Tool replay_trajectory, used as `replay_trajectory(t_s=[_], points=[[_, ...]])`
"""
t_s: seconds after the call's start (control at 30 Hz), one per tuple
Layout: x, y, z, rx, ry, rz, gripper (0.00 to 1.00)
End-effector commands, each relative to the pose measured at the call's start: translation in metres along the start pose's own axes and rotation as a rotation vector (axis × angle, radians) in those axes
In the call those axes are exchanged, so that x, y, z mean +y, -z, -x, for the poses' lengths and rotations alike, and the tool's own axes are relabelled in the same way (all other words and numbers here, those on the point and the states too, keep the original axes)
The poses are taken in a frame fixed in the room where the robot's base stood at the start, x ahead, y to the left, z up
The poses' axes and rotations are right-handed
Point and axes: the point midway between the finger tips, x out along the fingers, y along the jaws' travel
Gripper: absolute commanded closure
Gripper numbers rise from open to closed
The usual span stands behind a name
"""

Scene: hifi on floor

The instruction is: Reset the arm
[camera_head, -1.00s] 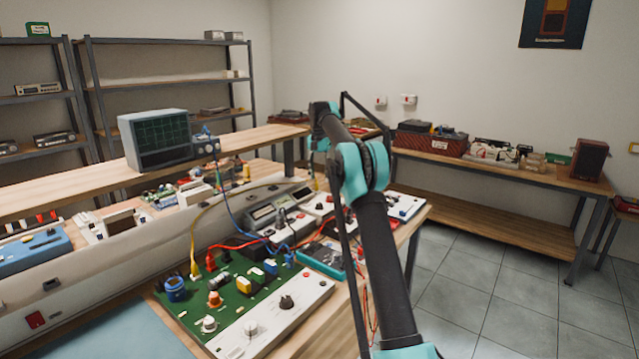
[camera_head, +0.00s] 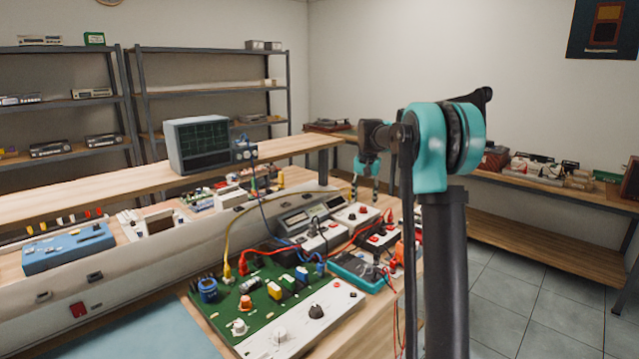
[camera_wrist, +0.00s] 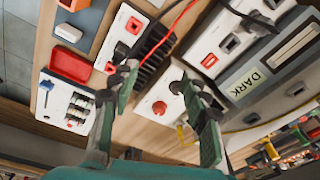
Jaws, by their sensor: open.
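My gripper (camera_head: 365,188) hangs fingers-down above the workbench's right part in the head view, beyond my upright teal-and-black arm. In the wrist view its two green-and-black fingers are spread apart, and my gripper (camera_wrist: 160,82) is open with nothing between the fingers. Below it lie white modules with red knobs and black and red leads. I see no touch between the fingers and these modules, though the exact gap cannot be told.
A green circuit board (camera_head: 265,300) with cables and knobs lies at the bench front. An oscilloscope (camera_head: 198,144) stands on the raised shelf, a blue instrument (camera_head: 70,248) at the left. Tiled floor (camera_head: 510,300) is free at the right.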

Motion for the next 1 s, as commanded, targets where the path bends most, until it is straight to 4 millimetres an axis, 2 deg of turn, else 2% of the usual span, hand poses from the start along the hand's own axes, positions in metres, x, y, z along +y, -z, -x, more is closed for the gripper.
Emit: replay_trajectory(t_s=[0.03,0.17,0.37,0.57,0.8,0.9,1.0], points=[[0.011,-0.018,-0.001,0.012,0.005,0.017,0.54],[0.034,-0.062,-0.009,0.042,0.016,0.067,0.54],[0.074,-0.139,-0.027,0.089,0.03,0.146,0.54],[0.115,-0.224,-0.055,0.138,0.039,0.224,0.54],[0.164,-0.33,-0.098,0.198,0.044,0.314,0.54],[0.179,-0.365,-0.114,0.217,0.045,0.344,0.54],[0.19,-0.39,-0.126,0.232,0.044,0.366,0.54]])
